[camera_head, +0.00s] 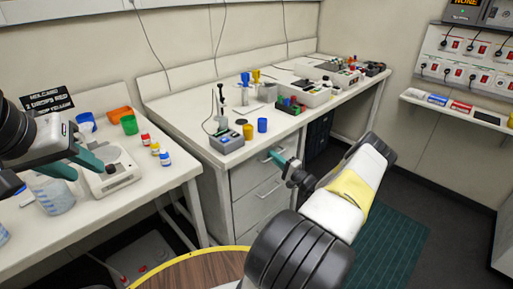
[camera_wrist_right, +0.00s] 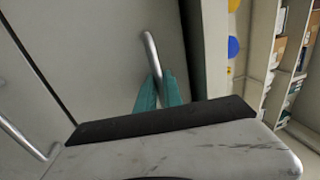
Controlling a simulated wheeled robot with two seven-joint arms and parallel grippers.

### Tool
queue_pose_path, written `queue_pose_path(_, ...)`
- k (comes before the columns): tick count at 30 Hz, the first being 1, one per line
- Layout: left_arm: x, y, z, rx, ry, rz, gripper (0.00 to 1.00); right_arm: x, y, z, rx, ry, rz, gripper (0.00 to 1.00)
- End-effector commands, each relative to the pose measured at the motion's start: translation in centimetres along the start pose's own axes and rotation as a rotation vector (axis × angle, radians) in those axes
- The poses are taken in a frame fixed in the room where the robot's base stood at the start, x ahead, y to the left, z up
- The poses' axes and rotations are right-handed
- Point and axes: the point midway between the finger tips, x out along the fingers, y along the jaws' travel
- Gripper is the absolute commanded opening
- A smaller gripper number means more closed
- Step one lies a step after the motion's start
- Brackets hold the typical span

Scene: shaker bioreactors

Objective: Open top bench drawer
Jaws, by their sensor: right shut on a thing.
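The top bench drawer (camera_head: 247,179) is the uppermost front of the grey drawer unit under the long bench. It looks flush with the unit. Its metal bar handle (camera_wrist_right: 151,48) shows in the right wrist view, with its lower part between the teal fingers. My right gripper (camera_head: 276,157) is shut on this handle; its fingers also show in the right wrist view (camera_wrist_right: 160,88). The fingers hide part of the handle. My left gripper (camera_head: 88,171) is open and empty above the left table, near a white scale and a beaker.
Lower drawers with a second handle (camera_wrist_right: 25,138) are below. A grey device (camera_head: 227,142), a blue cup (camera_head: 262,125) and racks stand on the long bench (camera_head: 190,112). A round wooden stool top (camera_head: 195,270) is in front.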

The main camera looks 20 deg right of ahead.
Motion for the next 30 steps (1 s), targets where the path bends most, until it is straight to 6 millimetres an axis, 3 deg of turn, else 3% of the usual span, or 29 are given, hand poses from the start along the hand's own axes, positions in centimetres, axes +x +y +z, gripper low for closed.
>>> queue_pose_path(8,0.0,0.0,0.0,0.000,0.000,0.000,0.36,-4.4,-0.7,0.0,0.002,0.001,0.003,0.00)
queue_pose_path(30,0.0,0.0,0.0,0.000,0.000,0.000,0.36,-23.9,-4.4,0.1,0.002,0.001,0.003,0.00)
